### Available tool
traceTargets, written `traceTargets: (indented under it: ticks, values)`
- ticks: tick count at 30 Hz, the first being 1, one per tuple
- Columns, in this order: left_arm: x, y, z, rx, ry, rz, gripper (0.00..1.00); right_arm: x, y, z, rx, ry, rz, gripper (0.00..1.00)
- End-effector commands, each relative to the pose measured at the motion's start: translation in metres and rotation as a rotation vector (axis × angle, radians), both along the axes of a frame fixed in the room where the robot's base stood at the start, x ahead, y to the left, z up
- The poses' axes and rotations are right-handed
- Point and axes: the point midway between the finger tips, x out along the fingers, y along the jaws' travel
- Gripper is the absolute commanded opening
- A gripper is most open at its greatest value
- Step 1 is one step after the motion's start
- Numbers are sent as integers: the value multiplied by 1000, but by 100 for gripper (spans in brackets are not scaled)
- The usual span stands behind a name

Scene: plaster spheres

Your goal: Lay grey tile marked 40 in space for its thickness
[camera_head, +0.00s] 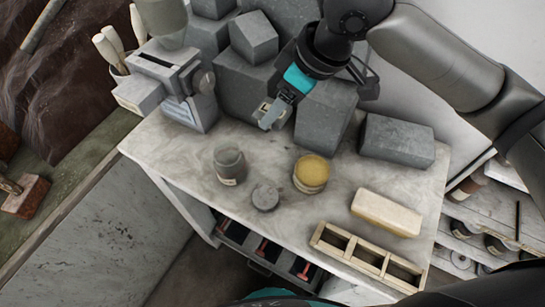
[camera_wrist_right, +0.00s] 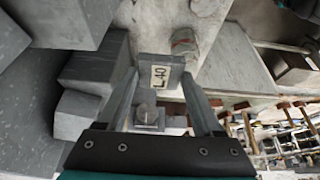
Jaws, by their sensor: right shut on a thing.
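The grey tile (camera_head: 272,116) is held in my right gripper (camera_head: 284,101), above the back of the marble-topped table and in front of large grey blocks. In the right wrist view the tile (camera_wrist_right: 160,72) carries a pale label that seems to read 40, and both fingers of the gripper (camera_wrist_right: 160,90) close on it. A pale wooden tray (camera_head: 313,241) with three spaces lies at the table's front right. The spaces look empty, and I can read no marks on them. My left gripper is not in view.
On the table (camera_head: 180,150) stand a dark grey jar (camera_head: 230,167), a small grey lidded pot (camera_head: 265,197), a yellow-topped jar (camera_head: 311,173) and a cream block (camera_head: 387,212) behind the tray. A grey device (camera_head: 190,108) stands at the left, and a grey block (camera_head: 397,140) lies at the right.

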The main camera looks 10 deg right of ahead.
Motion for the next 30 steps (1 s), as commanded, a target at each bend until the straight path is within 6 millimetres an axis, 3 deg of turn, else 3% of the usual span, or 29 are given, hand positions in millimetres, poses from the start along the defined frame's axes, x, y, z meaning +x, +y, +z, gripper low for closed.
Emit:
traceTargets:
  ticks: [3,12,23,30]
  values:
    - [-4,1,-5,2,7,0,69,-1,-1,-36,-3,8,-3,6]
    - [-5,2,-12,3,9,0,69,-1,-1,-112,-1,3,-2,6]
    - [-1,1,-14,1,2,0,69,0,0,-146,0,1,-2,6]
    - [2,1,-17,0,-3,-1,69,-1,0,-178,-1,1,-1,6]
